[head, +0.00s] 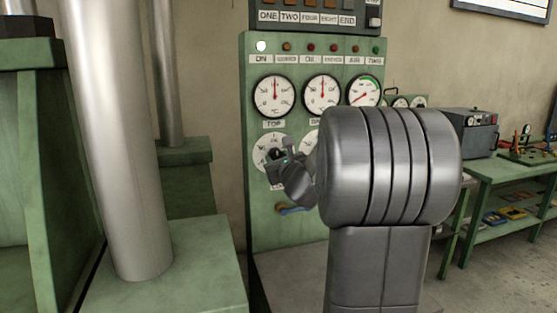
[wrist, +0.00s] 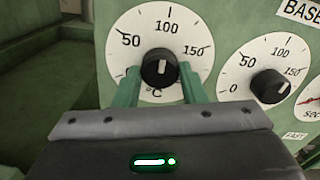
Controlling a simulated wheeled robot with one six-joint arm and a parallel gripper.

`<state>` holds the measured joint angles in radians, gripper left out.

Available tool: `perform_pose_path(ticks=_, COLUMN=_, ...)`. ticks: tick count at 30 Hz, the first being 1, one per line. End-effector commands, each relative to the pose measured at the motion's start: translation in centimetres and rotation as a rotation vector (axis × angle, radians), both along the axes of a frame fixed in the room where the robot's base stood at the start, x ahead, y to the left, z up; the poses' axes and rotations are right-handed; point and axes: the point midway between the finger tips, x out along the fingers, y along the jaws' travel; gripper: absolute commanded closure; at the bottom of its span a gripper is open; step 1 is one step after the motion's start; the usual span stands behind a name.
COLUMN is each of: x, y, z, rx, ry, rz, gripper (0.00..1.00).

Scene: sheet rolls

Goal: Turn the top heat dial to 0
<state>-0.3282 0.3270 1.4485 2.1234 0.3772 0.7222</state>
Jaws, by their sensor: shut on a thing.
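The top heat dial is a black knob (wrist: 160,68) on a round white scale (wrist: 167,26) marked in °C, on the green panel. Its white mark points roughly up, near 100. The 50, 100 and 150 marks show; the 0 is hidden, apparently behind the left finger. My gripper (wrist: 160,84) has one green finger on each side of the knob and is shut on it. In the head view my gripper (head: 281,158) is at the dial below the TOP label (head: 273,125), partly covering it.
A second dial (wrist: 268,86) sits close to the right, under the BASE label. In the head view my arm hides much of it. Gauges (head: 274,95) and lamps are above. A blue-handled part (head: 292,210) is below. A thick metal column (head: 122,140) stands left.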

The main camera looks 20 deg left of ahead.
Motion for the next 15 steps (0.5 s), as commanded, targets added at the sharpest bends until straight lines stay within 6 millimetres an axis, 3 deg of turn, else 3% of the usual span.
perform_pose_path(ticks=15, x=-0.06, y=0.04, z=-0.41, rx=-0.186, ry=-0.143, rz=0.001, gripper=0.85)
